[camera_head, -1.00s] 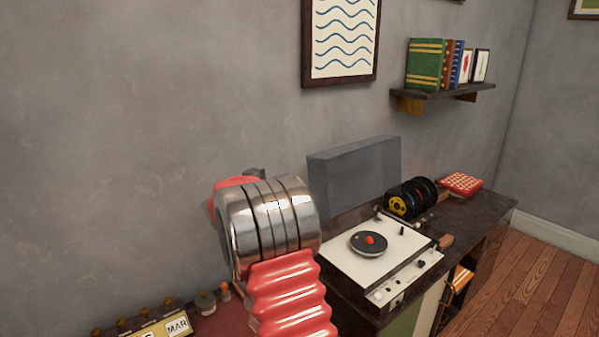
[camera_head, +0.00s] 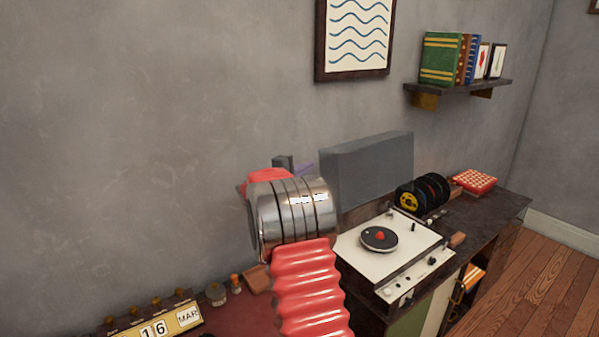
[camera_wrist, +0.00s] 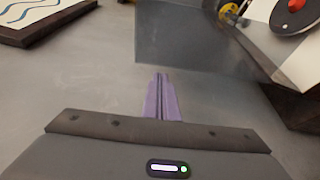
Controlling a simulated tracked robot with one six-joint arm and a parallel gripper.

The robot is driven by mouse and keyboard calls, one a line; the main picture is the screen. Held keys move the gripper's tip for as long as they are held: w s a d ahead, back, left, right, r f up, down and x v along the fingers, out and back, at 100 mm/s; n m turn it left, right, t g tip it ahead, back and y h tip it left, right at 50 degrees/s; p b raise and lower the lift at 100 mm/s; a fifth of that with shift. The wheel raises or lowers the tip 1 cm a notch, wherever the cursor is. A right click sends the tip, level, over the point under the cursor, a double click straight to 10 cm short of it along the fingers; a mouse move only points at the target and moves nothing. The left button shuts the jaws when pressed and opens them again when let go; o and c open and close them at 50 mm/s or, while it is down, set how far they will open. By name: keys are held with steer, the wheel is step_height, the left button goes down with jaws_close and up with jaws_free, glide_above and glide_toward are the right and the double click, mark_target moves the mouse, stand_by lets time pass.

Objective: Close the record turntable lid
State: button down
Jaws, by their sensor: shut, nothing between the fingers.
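The record turntable (camera_head: 385,246) is a white deck with a black record and a red centre, on a dark cabinet. Its grey translucent lid (camera_head: 366,168) stands raised at the deck's back edge, near the wall. My gripper (camera_wrist: 161,98) has purple fingers, shut together and empty. In the wrist view the lid (camera_wrist: 195,40) is just beyond and to the right of the fingertips, with a corner of the turntable (camera_wrist: 297,50) further right. In the head view my arm hides most of the gripper; a bit of purple shows left of the lid.
Records in a rack (camera_head: 422,192) and a red checked box (camera_head: 474,181) stand right of the lid. A wall shelf with books (camera_head: 440,59) and a wave picture (camera_head: 355,38) hang above. A calendar (camera_head: 155,329) and small jars sit at lower left.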

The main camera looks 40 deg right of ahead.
steer(key=shift+x, duration=1.5)
steer(key=shift+a, duration=0.1)
steer(key=shift+s, duration=0.1)
